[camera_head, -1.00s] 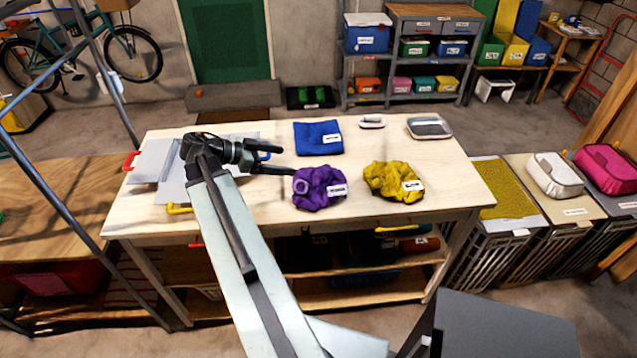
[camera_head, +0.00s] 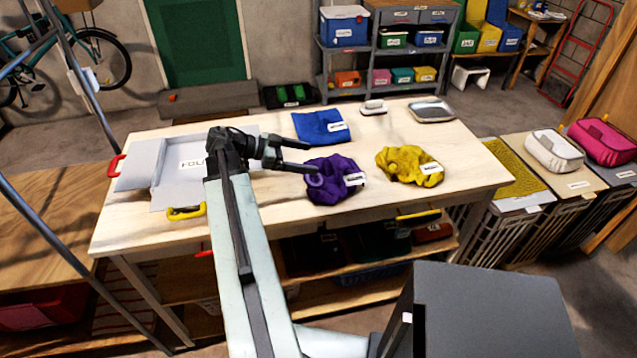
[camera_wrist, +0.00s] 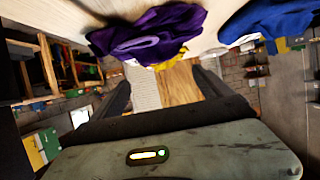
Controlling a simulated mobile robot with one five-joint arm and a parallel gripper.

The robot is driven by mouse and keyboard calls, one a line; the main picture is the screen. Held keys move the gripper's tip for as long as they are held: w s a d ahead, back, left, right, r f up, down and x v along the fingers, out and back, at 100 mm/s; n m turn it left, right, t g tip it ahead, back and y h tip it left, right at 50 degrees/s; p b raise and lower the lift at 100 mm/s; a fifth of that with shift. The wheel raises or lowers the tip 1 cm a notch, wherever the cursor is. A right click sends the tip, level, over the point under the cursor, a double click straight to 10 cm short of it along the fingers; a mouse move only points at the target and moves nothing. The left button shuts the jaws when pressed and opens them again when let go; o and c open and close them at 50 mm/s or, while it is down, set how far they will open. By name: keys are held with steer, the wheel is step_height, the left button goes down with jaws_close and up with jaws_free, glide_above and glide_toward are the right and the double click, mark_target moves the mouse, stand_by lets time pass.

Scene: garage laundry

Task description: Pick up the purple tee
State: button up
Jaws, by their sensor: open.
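The purple tee (camera_head: 334,180) lies crumpled on the wooden table (camera_head: 230,231), with a white label on its right side. My gripper (camera_head: 309,157) is open, its fingers pointing right. In the head view the fingers reach the tee's upper left edge; I cannot tell whether they touch it. In the wrist view the purple tee (camera_wrist: 150,34) shows beyond my fingers, above the middle of the gap between them (camera_wrist: 165,90). Nothing is between the fingers.
A folded blue cloth (camera_head: 321,126) lies behind the tee, and a crumpled yellow cloth (camera_head: 408,165) lies to its right. A grey folding board (camera_head: 178,185) lies left of my gripper. A metal tray (camera_head: 432,111) sits at the back right.

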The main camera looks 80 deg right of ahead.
mark_target(331, 164)
steer(key=shift+w+f, duration=0.15)
steer(key=shift+f, duration=0.25)
steer(key=shift+b+x, duration=1.65)
steer(key=shift+x, duration=2.2)
steer(key=shift+a, duration=0.1)
steer(key=c, duration=1.6)
step_height(331, 164, up, 10)
steer(key=p, duration=1)
